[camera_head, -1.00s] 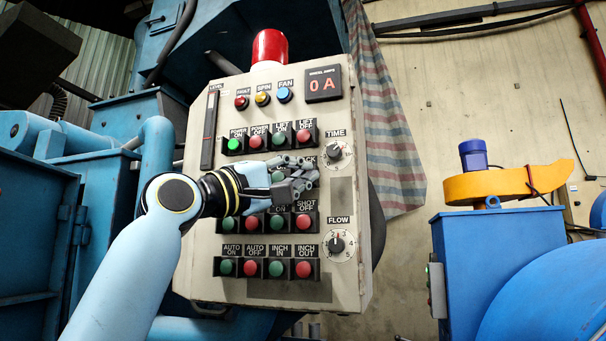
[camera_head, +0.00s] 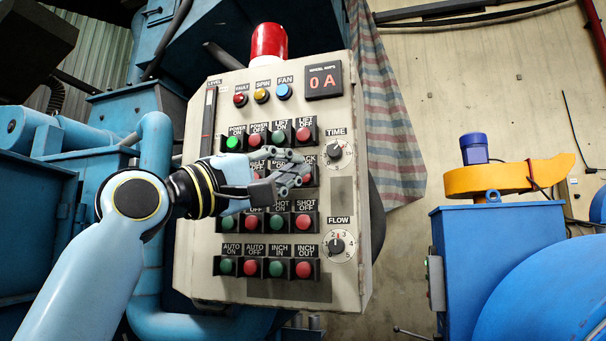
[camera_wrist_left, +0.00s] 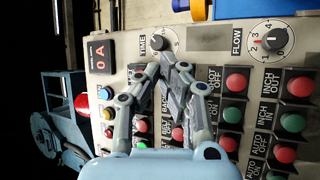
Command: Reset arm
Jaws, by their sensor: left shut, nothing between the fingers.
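My left gripper (camera_head: 300,174) is in front of the middle of a beige control panel (camera_head: 342,277) in the head view. Its fingers are shut with nothing between them and hide part of a middle button row. In the left wrist view my left gripper (camera_wrist_left: 172,72) points toward the TIME dial (camera_wrist_left: 161,38). I cannot tell whether the fingers touch the panel. The panel carries rows of green and red buttons, a FLOW dial (camera_head: 336,246) and a red "0 A" display (camera_head: 324,82). The green POWER ON button (camera_head: 233,143) looks bright. My right gripper is not in view.
A red beacon (camera_head: 268,42) tops the panel. Blue machinery stands behind and left of it. A striped cloth (camera_head: 393,150) hangs to its right. Farther right are a blue cabinet (camera_head: 470,250) and a yellow housing with a blue motor (camera_head: 474,148). Open space lies between the panel and cabinet.

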